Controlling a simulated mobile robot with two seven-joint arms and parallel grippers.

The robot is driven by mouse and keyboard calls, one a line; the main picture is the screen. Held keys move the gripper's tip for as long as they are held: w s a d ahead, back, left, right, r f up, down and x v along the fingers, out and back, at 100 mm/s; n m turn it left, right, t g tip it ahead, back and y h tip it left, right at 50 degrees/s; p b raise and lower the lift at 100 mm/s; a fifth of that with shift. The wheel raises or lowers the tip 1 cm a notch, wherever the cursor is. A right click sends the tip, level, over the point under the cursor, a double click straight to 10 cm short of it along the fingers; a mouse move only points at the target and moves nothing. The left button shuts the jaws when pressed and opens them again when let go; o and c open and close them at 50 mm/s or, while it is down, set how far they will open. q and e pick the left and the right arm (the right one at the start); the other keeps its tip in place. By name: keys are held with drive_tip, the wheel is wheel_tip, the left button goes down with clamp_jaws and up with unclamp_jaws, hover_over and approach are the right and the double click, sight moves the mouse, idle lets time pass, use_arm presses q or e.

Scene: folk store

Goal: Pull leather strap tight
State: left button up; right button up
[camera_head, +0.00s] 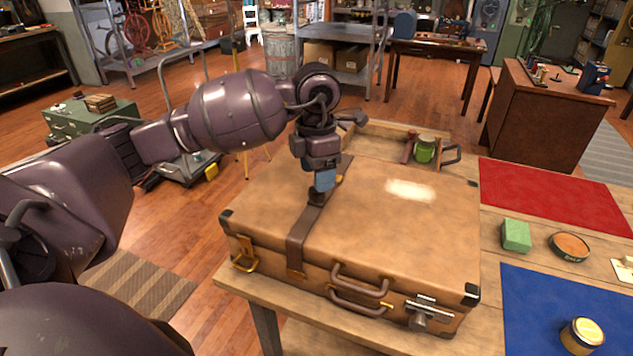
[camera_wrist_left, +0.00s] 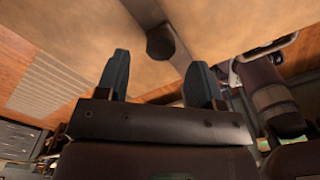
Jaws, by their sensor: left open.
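A tan leather suitcase (camera_head: 400,235) lies closed on a wooden table. A dark brown leather strap (camera_head: 298,240) runs across its lid on the left side and down the front. A dark round knob (camera_wrist_left: 161,41) sits on the strap; it also shows in the head view (camera_head: 317,200). My left gripper (camera_head: 324,186) points down over the strap near this knob. In the left wrist view its two blue-grey fingers (camera_wrist_left: 158,62) are apart, with the knob just beyond the tips, in line with the gap. I cannot tell whether they touch the strap. My right gripper is not in view.
On the table to the right are a red cloth (camera_head: 550,190), a blue cloth (camera_head: 540,310), a green box (camera_head: 516,236), a round tin (camera_head: 569,245) and a yellow-topped tin (camera_head: 582,336). A wooden tray (camera_head: 375,146) with a green jar (camera_head: 425,149) stands behind the suitcase.

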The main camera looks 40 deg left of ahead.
use_arm(q)
wheel_tip(320, 180, up, 7)
idle(0.3)
drive_tip(key=shift+s, duration=0.1)
idle(0.8)
